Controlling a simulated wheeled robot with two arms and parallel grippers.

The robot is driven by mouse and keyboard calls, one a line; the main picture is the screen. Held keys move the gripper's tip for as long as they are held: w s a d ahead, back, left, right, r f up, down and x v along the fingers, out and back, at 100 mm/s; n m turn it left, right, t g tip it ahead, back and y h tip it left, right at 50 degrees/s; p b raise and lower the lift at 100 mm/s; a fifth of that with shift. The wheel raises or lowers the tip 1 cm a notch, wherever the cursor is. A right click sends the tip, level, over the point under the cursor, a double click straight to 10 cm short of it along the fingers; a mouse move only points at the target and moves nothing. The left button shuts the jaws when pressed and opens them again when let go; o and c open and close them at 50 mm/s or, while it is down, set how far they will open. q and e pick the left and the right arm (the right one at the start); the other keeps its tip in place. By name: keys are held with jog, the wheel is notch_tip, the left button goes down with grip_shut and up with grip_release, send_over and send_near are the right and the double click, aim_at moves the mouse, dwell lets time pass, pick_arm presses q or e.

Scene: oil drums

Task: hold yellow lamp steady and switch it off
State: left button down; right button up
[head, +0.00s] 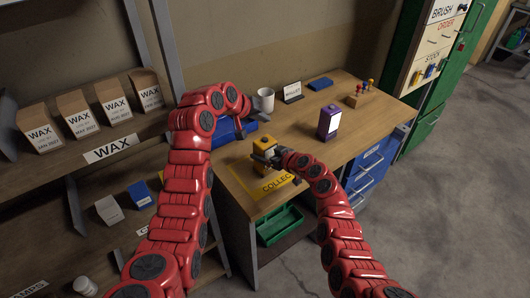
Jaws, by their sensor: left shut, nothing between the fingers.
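The yellow lamp (265,144) stands upright on the wooden workbench, on a yellow mat marked "COLLEC..." (276,188).
A purple lamp (328,122) with a bright white panel stands to the right on the bench. A white mug (264,100), a small sign (292,91) and a blue object (321,84) are behind. Wax bags (108,99) fill the left shelf. A green tray (280,224) sits under the bench.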

jog(key=o, duration=1.5)
jog(key=shift+d, duration=0.1)
